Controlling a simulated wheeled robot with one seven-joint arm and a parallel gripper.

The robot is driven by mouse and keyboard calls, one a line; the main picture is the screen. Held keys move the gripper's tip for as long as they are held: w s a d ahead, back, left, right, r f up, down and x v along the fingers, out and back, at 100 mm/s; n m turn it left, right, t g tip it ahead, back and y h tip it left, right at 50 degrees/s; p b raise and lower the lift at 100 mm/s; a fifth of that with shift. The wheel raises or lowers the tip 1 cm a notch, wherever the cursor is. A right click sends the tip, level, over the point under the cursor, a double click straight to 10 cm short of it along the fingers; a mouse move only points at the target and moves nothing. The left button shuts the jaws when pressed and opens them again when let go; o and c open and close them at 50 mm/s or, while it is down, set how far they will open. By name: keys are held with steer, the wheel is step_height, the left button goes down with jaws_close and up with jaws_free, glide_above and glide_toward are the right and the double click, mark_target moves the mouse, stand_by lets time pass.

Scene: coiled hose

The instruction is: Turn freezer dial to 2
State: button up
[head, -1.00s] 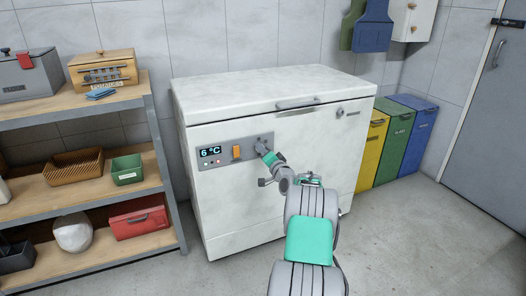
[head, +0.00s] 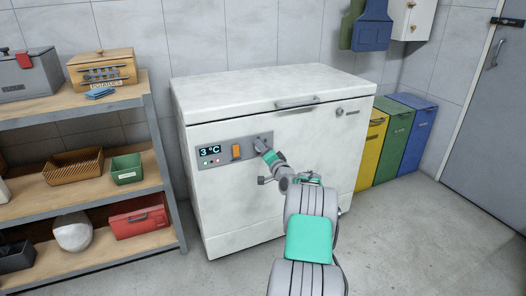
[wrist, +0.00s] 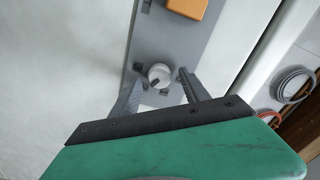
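The white chest freezer (head: 235,210) stands against the wall, lid down. Its grey control panel (head: 223,163) has a display (head: 210,151) reading 3 °C. The round, light dial (wrist: 160,74) has a dark pointer mark and shows in the wrist view; in the head view it is hidden behind my gripper (head: 262,143). In the wrist view my gripper (wrist: 159,82) has one finger on each side of the dial, with small gaps visible. It looks open around the dial rather than clamped on it. An orange switch (head: 236,152) sits left of the dial.
Wooden shelves (head: 150,104) with boxes and baskets stand at left. Yellow, green and blue bins (head: 412,135) stand right of the freezer. A coiled grey hose (wrist: 294,86) shows at right in the wrist view. The floor at right is clear.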

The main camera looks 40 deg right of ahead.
steer(key=p+v, duration=0.2)
steer(key=v, duration=0.6)
steer(key=shift+w, duration=0.1)
